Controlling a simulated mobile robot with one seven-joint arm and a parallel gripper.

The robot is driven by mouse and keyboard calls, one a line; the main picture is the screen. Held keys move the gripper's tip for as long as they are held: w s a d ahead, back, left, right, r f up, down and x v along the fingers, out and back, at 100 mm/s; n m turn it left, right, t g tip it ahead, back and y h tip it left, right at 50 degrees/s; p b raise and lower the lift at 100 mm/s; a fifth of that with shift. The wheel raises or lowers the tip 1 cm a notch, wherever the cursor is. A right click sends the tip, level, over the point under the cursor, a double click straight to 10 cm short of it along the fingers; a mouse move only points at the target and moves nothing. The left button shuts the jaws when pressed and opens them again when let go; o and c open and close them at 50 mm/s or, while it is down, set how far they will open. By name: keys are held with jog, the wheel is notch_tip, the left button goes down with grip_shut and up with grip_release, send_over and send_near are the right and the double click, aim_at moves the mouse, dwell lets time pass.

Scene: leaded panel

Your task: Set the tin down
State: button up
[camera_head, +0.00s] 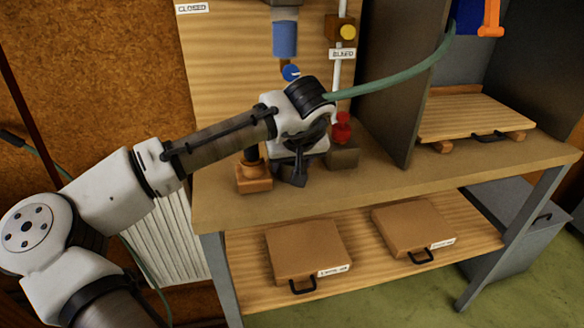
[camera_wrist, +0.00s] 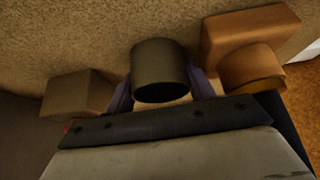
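The tin (camera_wrist: 160,65) is a dark grey cylinder in the middle of the wrist view. The purple-padded fingers of my gripper (camera_wrist: 160,88) are on both sides of it, against its walls, so my gripper looks shut on it. In the head view my gripper (camera_head: 292,176) is low over the workbench (camera_head: 400,188), pointing down. There I cannot make out the tin apart from the dark fingers. I cannot tell whether the tin's base touches the bench top.
A brown block with a round post (camera_head: 253,178) stands close on one side of my gripper, and a block with a red knob (camera_head: 343,155) on the other. A grey partition (camera_head: 396,90) rises to the right. The front strip of bench is clear. Two boxes (camera_head: 308,248) sit on the lower shelf.

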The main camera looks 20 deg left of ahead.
jog(key=c, duration=0.3)
